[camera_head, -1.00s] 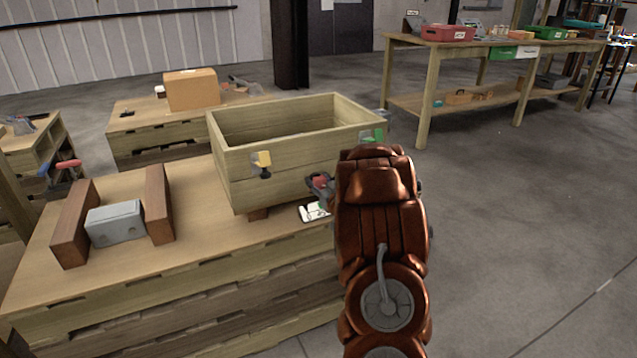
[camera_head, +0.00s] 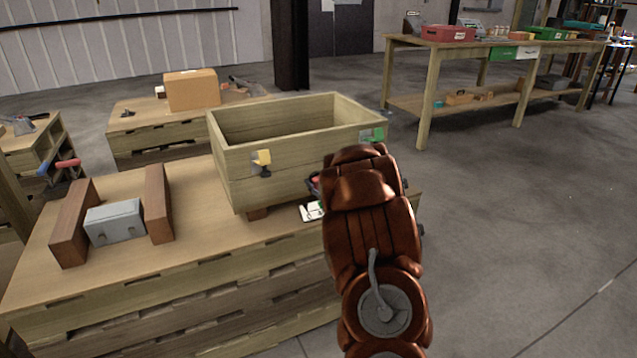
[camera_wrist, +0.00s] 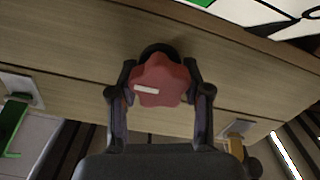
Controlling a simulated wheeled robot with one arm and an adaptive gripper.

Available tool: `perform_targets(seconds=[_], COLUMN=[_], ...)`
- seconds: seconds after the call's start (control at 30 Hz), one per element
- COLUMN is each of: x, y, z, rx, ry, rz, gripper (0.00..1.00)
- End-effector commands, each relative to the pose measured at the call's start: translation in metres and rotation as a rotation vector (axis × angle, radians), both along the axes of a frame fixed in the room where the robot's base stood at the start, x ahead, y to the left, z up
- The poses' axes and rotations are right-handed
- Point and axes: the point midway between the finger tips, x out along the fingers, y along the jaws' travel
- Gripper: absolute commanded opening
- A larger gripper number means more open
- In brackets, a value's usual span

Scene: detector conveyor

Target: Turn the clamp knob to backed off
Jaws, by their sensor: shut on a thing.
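The clamp knob (camera_wrist: 165,77) is a red, lobed knob with a white mark, which sits at the left of its face in the wrist view. It is on the wooden front wall of a box, with a dark round base behind it. My gripper (camera_wrist: 160,92) has one dark finger on each side of the knob and is shut on it. In the head view the wooden box (camera_head: 255,168) stands on a stacked wooden bench, and only a sliver of red shows beside my arm, which hides most of my gripper and the knob.
A yellow latch (camera_head: 262,160) and a green latch (camera_head: 371,135) are on the box front. A white card (camera_head: 311,211) lies below the box. On the left, a grey block (camera_head: 115,222) sits between two brown blocks. Open floor lies at right.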

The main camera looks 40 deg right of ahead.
Motion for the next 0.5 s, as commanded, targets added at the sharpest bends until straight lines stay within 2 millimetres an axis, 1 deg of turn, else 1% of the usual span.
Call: perform_targets(seconds=[0.1,0.13,0.3,0.37,0.5], x=[0.0001,0.0001,0.0001,0.0000,0.0000], y=[0.0004,0.0004,0.0001,0.0001,0.0000], z=[-0.0003,-0.0001,-0.0002,-0.0001,-0.0001], rx=[-0.001,-0.001,0.000,0.000,0.001], ry=[0.002,0.002,0.001,0.001,0.001], rz=[0.001,0.001,0.001,0.001,0.000], gripper=[0.14,0.51,0.69,0.75,0.75])
